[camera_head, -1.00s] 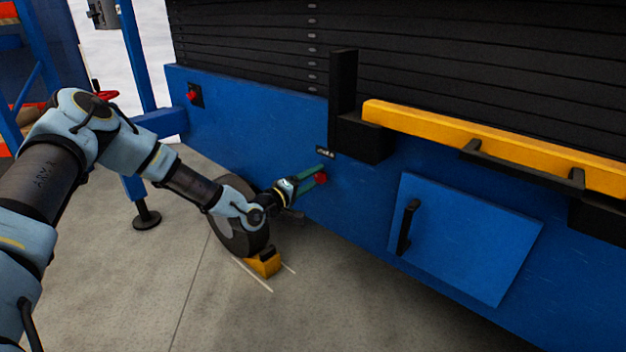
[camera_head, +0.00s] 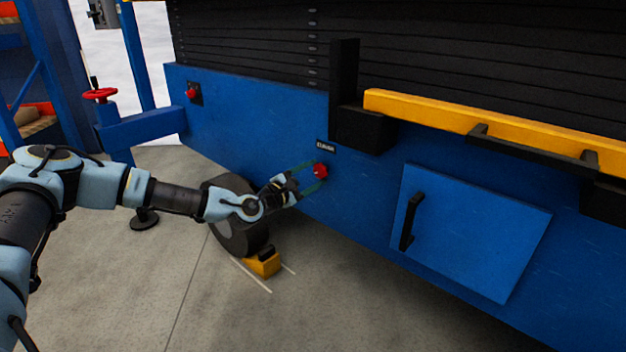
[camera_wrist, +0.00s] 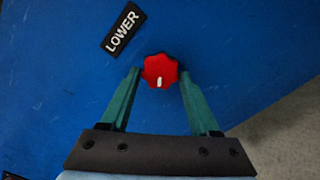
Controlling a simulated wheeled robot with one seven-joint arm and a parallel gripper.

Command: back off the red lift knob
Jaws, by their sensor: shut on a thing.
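A red lobed knob (camera_head: 320,171) sits on the blue panel face. In the wrist view the knob (camera_wrist: 158,66) shows a white mark pointing toward my gripper. My gripper (camera_wrist: 160,76) has its two green fingers at either side of the knob and is shut on it. A black label (camera_wrist: 122,27) reading "LOWER" is just beyond the knob, to the upper left in the wrist view. A second red knob (camera_head: 192,93) sits on a dark plate farther left on the panel, apart from my gripper.
A black wheel (camera_head: 228,238) with a yellow chock (camera_head: 263,264) stands below my wrist. A blue hatch (camera_head: 480,235) with a black handle is to the right, under a yellow bar (camera_head: 470,124). A red handwheel (camera_head: 100,95) is at the left. Grey floor is open in front.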

